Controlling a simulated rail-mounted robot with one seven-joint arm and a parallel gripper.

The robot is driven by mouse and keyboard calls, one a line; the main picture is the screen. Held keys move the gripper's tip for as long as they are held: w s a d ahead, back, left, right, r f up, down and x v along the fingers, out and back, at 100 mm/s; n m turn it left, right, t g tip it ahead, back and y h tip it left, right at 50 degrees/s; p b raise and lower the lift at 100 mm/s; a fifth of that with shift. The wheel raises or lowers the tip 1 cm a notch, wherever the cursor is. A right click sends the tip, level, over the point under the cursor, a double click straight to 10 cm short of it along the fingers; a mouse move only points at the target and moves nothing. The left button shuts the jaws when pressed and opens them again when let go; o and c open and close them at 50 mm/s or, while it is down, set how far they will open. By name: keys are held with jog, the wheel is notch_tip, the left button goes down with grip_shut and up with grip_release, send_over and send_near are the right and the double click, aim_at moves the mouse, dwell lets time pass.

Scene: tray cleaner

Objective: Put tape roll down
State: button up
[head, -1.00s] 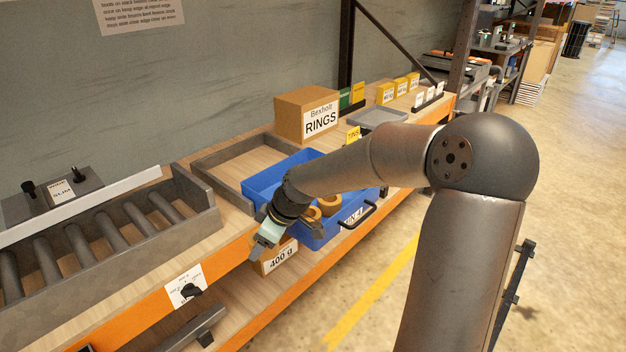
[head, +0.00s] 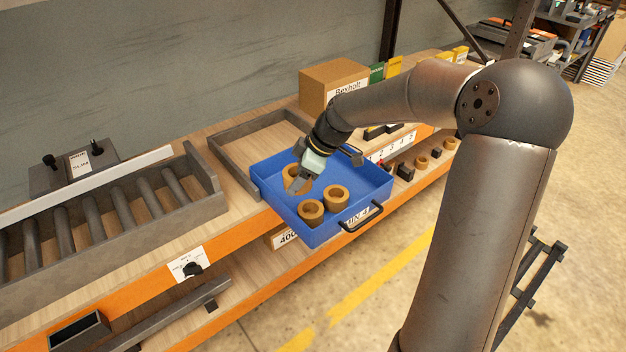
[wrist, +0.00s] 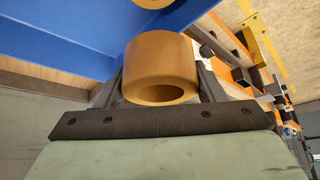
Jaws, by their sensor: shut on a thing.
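My gripper (head: 297,184) points down at the left part of a blue bin (head: 358,181). It is shut on a tan tape roll (head: 291,170), which shows between the two fingers in the wrist view (wrist: 160,55). Whether the held roll touches the bin floor I cannot tell. Two more tape rolls, a front one (head: 310,213) and one to its right (head: 337,203), lie in the bin close to the gripper. Part of a roll (wrist: 153,3) also shows at the top of the wrist view.
The bin has a black front handle (head: 362,217) and juts over the orange shelf edge. An empty grey-walled wooden tray (head: 228,152) lies behind it. A roller conveyor (head: 125,208) is at left, a cardboard box (head: 318,83) at the back. The bin's right part is clear.

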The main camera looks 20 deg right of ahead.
jog(key=w+f+p, duration=0.1)
jog(key=w+f, duration=0.2)
jog(key=w, duration=0.1)
jog(key=w+f, duration=0.3)
jog(key=w, duration=0.1)
jog(key=w+f+p, duration=0.1)
jog(key=w+f, duration=0.2)
jog(key=shift+w+d+p, duration=0.3)
jog(key=shift+w+p, duration=0.05)
jog(key=shift+w, duration=0.05)
notch_tip(320, 180, down, 3)
jog(key=shift+w+f, duration=0.15)
jog(key=shift+f, duration=0.25)
jog(key=o, duration=1)
jog(key=shift+r, duration=0.1)
jog(key=shift+o, duration=0.2)
